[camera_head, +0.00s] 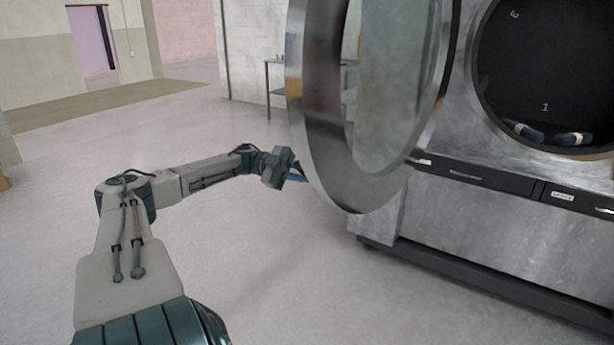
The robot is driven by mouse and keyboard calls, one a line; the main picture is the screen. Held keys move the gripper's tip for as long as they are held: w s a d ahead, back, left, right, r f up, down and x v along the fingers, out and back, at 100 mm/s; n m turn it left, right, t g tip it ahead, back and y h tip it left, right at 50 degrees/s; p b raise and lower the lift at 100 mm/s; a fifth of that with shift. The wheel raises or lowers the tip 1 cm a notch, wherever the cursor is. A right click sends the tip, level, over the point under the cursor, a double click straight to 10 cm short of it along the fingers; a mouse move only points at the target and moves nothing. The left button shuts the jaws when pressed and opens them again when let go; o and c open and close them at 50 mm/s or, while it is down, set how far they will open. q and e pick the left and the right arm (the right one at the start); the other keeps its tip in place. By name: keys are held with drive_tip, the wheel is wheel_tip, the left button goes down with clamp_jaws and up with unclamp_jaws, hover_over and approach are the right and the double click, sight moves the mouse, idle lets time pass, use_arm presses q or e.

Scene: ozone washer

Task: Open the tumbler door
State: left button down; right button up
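The tumbler door (304,107) is a thick metal ring with a glass pane, swung wide open toward me and to the left of the drum opening. The washer (480,215) stands at the right with its dark round drum (520,80) uncovered. My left arm reaches in from the lower left. My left gripper (298,176) is at the lower left outer edge of the door; its fingertips are partly hidden behind the rim, so I cannot tell whether it touches or grips. My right gripper is out of view.
Dark items with pale bands (545,134) lie at the bottom of the drum. A dark ledge with labels (480,177) runs below the opening. A small table (272,85) stands by the white wall behind the door. The floor (290,270) in front is clear.

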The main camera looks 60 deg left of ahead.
use_arm(q)
drive_tip(key=shift+r, duration=0.15)
drive_tip(key=c, duration=1.4)
unclamp_jaws()
drive_tip(key=shift+w, duration=0.1)
drive_tip(key=shift+d, duration=0.1)
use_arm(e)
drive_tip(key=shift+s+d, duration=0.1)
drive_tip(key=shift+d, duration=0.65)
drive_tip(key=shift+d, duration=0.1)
